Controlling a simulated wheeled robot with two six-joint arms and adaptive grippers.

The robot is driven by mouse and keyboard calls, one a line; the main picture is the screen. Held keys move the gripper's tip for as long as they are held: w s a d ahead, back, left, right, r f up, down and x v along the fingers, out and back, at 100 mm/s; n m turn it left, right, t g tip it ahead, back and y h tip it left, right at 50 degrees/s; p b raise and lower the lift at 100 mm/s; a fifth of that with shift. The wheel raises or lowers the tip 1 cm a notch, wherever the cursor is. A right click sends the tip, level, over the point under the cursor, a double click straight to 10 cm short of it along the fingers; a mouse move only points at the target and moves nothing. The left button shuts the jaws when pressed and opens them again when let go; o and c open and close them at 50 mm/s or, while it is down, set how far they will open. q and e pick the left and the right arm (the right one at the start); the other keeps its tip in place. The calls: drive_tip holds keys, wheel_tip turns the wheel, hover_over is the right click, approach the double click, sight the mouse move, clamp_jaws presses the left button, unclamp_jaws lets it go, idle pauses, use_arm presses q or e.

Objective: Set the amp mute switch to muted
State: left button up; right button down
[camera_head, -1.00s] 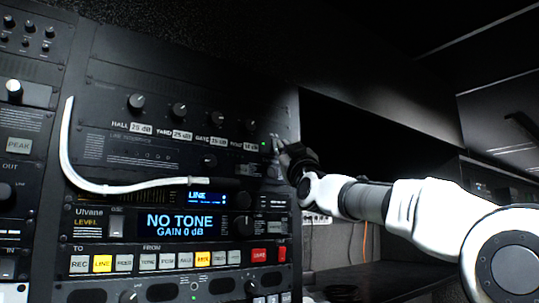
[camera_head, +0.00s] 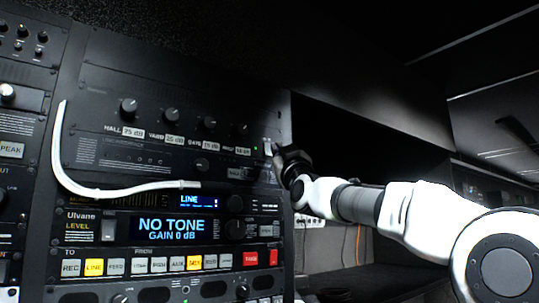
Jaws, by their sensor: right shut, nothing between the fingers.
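My right gripper (camera_head: 270,150) is shut and empty. Its fingertips are at the right end of the upper black amp panel (camera_head: 100,115), close to a small green light (camera_head: 257,148). I cannot tell whether they touch the panel. The amp mute switch cannot be made out with certainty; the gripper and shadow cover part of that corner. My left gripper is not in view.
A white cable (camera_head: 60,150) hangs in a curve across the rack front. Below it are a display reading NO TONE (camera_head: 172,225) and a row of lit buttons (camera_head: 94,267). A dark open bay (camera_head: 350,140) lies right of the rack.

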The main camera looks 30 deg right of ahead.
drive_tip(key=shift+w+f, duration=0.1)
drive_tip(key=shift+w, duration=0.65)
idle(0.7)
drive_tip(key=shift+s, duration=0.1)
drive_tip(key=shift+s+b, duration=0.45)
drive_tip(key=shift+s, duration=0.2)
